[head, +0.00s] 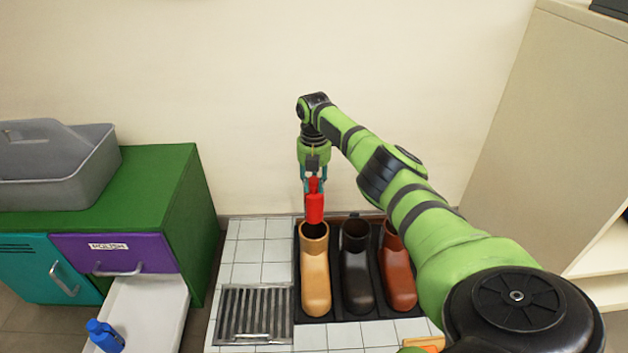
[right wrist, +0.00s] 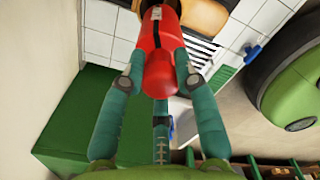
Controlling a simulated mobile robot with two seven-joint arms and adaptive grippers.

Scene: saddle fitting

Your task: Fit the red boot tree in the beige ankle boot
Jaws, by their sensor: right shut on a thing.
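The beige ankle boot (head: 316,280) stands upright at the left of a row of boots, its dark opening facing up. My right gripper (head: 314,180) is shut on the red boot tree (head: 314,207) and holds it roughly upright over that boot. The tree's lower end is at or just above the boot's opening; I cannot tell whether it has entered. In the right wrist view, the teal fingers (right wrist: 157,75) close around the red tree (right wrist: 156,42). My left gripper is not in view.
A black boot (head: 356,275) and a reddish-brown boot (head: 398,280) stand to the right in the same dark tray (head: 378,314). A metal grate (head: 252,312) lies left on white tiles. Further left are a green cabinet (head: 165,180), a grey caddy (head: 70,190) and a blue bottle (head: 104,335).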

